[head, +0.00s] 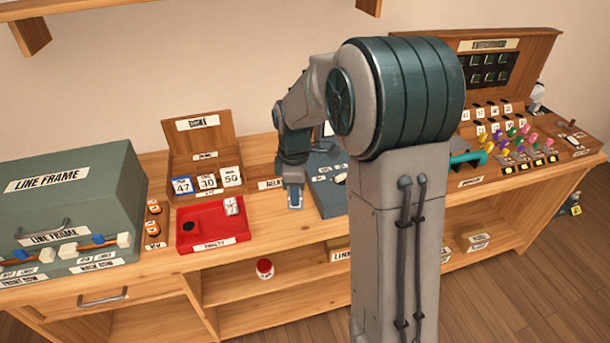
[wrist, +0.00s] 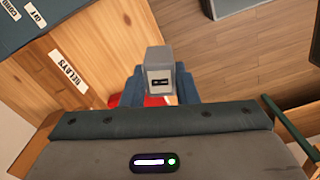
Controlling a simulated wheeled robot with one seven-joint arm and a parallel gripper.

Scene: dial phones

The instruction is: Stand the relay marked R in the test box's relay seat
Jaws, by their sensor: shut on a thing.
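My gripper (wrist: 160,90) is shut on a small grey block-shaped relay (wrist: 160,72), which sticks up between the blue fingers in the wrist view. It has a small dark label whose marking is too small to read. In the head view my gripper (head: 295,200) hangs over the bench, between the red tray and a blue-grey box (head: 326,205), which looks like the test box. Part of that box is hidden behind my arm, and I cannot make out its relay seat. A blue-grey labelled box (wrist: 45,22) shows at upper left in the wrist view.
The green line frame box (head: 75,200) is at far left. A switchboard (head: 510,130) stands at right.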

